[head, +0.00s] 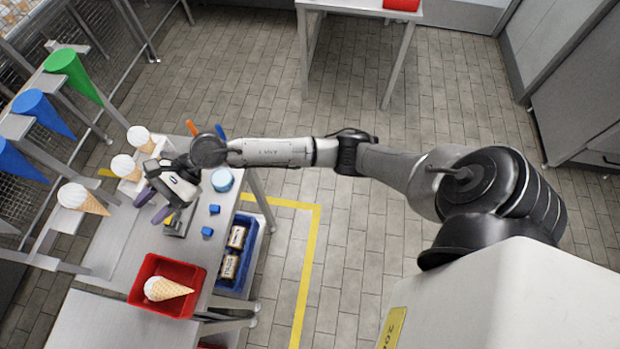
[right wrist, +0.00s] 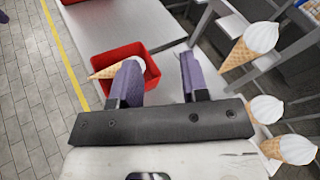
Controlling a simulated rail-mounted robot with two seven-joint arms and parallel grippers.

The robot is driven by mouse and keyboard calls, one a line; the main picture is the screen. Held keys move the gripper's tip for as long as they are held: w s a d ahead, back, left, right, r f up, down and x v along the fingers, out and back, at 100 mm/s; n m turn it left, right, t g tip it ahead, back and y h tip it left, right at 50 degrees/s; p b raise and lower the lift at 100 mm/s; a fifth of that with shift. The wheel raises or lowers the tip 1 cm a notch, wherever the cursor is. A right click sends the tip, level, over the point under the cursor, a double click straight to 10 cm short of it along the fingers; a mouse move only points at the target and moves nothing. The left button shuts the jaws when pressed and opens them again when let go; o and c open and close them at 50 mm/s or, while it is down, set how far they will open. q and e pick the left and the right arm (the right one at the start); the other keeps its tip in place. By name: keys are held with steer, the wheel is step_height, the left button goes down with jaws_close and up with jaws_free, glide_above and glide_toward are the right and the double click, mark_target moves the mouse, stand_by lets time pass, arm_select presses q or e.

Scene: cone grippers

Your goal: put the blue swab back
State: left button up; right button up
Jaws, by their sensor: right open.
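A blue stick-like thing (head: 220,131) shows at the far end of the metal bench, just behind my right arm's wrist. It may be the blue swab, but most of it is hidden and I cannot tell for sure. An orange stick (head: 191,127) shows near it. My right gripper (head: 153,205) is open, its purple fingers apart with nothing between them, above the bench's left part. In the right wrist view the open fingers (right wrist: 158,75) point toward the red bin (right wrist: 150,68). My left gripper is not in view.
The red bin (head: 140,292) holds an ice-cream cone (head: 167,289). Two small blue blocks (head: 207,232) and a light-blue round container (head: 222,180) are on the bench. A blue crate (head: 252,262) sits at its right. Cones stand in racks on the left.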

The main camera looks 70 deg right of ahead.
steer(key=s+d+r+m+t, duration=0.2)
steer(key=s+r+m+t, duration=0.15)
steer(key=m+t, duration=1.05)
steer(key=s+d+f+m+g+h, duration=0.3)
steer(key=s+d+f+m+h, duration=0.4)
steer(key=m, duration=0.8)
steer(key=s+d+f+m+g+h, duration=0.3)
steer(key=f+m+h, duration=0.45)
steer(key=m, duration=0.85)
steer(key=s+f+m+g, duration=0.3)
steer(key=s+g, duration=0.1)
steer(key=s, duration=0.5)
steer(key=s+f+m+g, duration=0.3)
steer(key=s+m+g, duration=0.1)
steer(key=s, duration=0.6)
steer(key=shift+f+g, duration=0.2)
steer(key=shift+g, duration=0.6)
steer(key=shift+s+d+y, duration=0.1)
steer(key=shift+y, duration=0.15)
